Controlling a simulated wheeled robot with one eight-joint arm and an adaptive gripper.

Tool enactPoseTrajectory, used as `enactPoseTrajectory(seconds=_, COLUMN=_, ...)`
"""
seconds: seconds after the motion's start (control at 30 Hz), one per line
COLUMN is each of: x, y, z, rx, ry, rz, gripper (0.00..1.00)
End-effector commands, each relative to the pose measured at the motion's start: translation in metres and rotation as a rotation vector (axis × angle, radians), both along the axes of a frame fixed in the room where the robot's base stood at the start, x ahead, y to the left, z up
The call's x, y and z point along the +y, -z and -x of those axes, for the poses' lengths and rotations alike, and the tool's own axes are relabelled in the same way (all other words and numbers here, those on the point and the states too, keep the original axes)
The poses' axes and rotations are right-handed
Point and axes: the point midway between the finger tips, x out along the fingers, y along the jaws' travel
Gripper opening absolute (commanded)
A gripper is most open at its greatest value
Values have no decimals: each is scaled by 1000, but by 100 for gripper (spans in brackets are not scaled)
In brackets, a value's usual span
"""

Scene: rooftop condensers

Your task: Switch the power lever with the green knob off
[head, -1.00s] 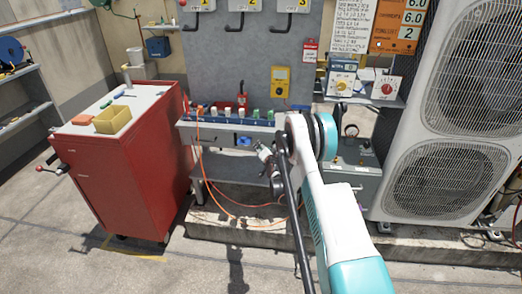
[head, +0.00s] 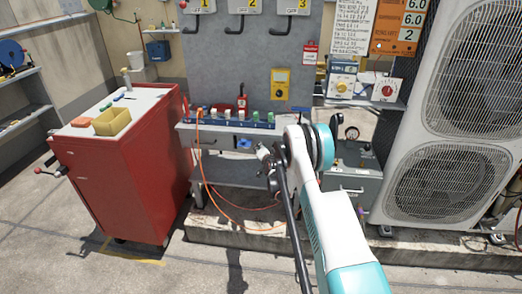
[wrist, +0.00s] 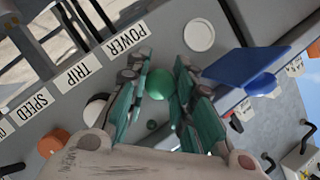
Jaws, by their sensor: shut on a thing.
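The green knob (wrist: 159,84) shows in the wrist view as a round green ball on the grey panel, beside the POWER label (wrist: 127,38). My gripper (wrist: 155,95) has its green-padded fingers on either side of the knob and is shut on it. In the head view my gripper (head: 266,160) is at the front of the grey bench, below its edge; the held knob cannot be made out there. The lever's stem is mostly hidden by the knob and fingers, so its exact angle cannot be told.
Next to the TRIP label (wrist: 76,75) is a white knob (wrist: 96,108), with an orange knob (wrist: 52,142) beyond it. A blue plate (wrist: 245,65) juts out close right of my fingers. A red cabinet (head: 125,185) stands left; condensers (head: 445,180) stand right.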

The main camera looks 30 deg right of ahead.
Motion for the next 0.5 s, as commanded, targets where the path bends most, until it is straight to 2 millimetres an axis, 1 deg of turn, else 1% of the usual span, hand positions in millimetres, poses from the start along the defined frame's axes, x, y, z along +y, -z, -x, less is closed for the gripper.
enactPoseTrajectory(seconds=0.3, x=1, y=5, z=0, rx=-89, ry=-2, rz=59, gripper=0)
enactPoseTrajectory(seconds=0.5, x=0, y=5, z=1, rx=-104, ry=1, rz=71, gripper=0)
